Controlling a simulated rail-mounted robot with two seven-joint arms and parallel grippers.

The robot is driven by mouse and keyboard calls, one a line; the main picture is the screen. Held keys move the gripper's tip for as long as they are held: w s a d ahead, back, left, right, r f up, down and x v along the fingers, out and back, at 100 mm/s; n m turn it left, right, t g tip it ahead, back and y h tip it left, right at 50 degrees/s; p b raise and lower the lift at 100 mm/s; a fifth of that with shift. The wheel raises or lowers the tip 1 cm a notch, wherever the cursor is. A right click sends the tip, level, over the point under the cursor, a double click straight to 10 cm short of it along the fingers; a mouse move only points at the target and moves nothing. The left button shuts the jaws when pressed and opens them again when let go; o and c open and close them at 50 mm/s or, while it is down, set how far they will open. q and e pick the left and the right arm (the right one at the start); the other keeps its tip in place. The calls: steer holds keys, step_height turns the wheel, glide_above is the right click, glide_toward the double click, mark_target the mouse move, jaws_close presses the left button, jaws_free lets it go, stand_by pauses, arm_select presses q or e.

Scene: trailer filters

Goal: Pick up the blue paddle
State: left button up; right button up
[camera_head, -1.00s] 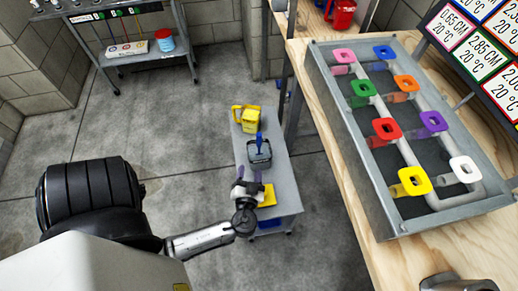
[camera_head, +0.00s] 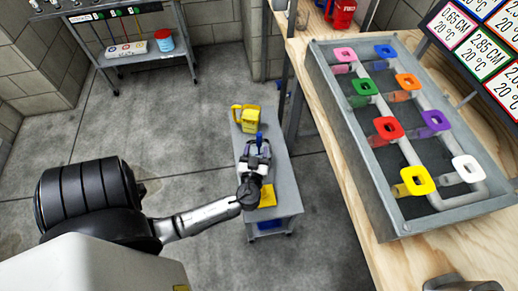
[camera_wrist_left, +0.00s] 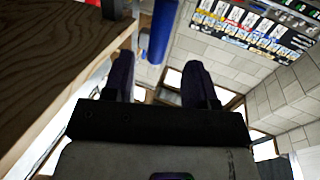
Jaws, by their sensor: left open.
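The blue paddle (camera_head: 259,136) shows as a small upright blue handle on the narrow grey cart (camera_head: 284,190). In the left wrist view it is a blue bar (camera_wrist_left: 161,30) at the top, ahead of the fingertips and roughly between their lines. My left gripper (camera_head: 258,147) is right at the near side of the paddle and covers its lower part and most of the grey container it stands in. In the wrist view the fingers (camera_wrist_left: 158,66) are spread, with nothing gripped between them. My right gripper is not in view.
A yellow jug (camera_head: 247,117) stands behind the paddle on the cart. A yellow flat piece (camera_head: 267,196) lies at its near end, partly behind my arm. A wooden bench (camera_head: 357,205) with a grey tank (camera_head: 395,226) of coloured square-handled pieces stands to the right.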

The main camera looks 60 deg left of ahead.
mark_target(258, 140)
arm_select(q)
steer(key=shift+b+x, duration=0.6)
steer(key=shift+x, duration=2.2)
steer(key=shift+w+r, duration=0.1)
steer(key=shift+r, duration=0.05)
steer(key=shift+d, duration=0.1)
steer(key=shift+c, duration=0.3)
jaws_close()
